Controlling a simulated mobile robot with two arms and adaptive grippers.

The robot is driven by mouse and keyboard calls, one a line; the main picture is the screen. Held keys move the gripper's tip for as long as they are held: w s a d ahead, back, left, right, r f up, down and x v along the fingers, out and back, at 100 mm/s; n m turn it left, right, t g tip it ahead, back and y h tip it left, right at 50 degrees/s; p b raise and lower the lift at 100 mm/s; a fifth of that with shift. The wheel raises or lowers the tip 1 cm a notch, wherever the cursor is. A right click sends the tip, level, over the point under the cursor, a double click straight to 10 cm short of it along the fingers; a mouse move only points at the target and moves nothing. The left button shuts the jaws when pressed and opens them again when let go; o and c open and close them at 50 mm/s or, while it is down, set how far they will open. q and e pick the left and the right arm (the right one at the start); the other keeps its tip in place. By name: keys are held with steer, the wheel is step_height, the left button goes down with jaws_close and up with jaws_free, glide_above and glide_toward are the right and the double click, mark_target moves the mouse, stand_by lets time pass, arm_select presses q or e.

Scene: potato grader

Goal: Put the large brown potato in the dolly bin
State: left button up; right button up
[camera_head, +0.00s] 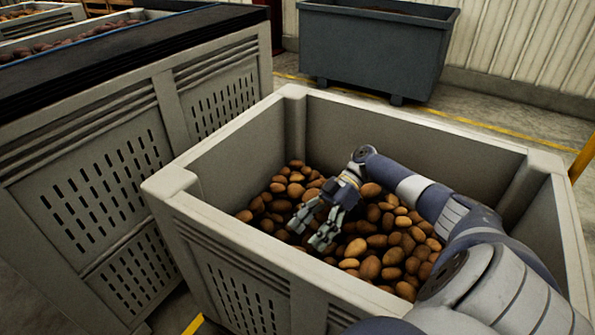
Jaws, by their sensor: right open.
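Many brown potatoes (393,243) of mixed sizes lie heaped in the bottom of a large grey bin (250,135) in front of me. I cannot tell which one is the large brown potato. My right gripper (311,232) is inside this bin, low over the heap, with its fingers apart and pointing down to the left. No potato shows clearly between the fingers; the gripper hides some potatoes under it. My left gripper is not in view. A dark grey wheeled bin (375,50) stands behind, at the top, with some brown contents just visible.
The near bin's tall walls surround my right forearm. Slatted grey crates (95,190) stand close on the left, with a dark belt (110,55) above them and potatoes beyond. A yellow floor line (480,124) runs between the bins. A yellow post (583,158) stands at the right edge.

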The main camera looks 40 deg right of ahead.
steer(key=v, duration=0.3)
steer(key=shift+d+r, duration=0.2)
steer(key=shift+d, duration=0.2)
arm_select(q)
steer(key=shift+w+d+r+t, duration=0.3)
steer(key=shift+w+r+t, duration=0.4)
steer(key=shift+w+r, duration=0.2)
arm_select(e)
steer(key=v, duration=0.2)
steer(key=shift+d+r, duration=0.2)
steer(key=shift+d, duration=0.15)
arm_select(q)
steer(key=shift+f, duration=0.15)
arm_select(e)
steer(key=shift+r, duration=0.1)
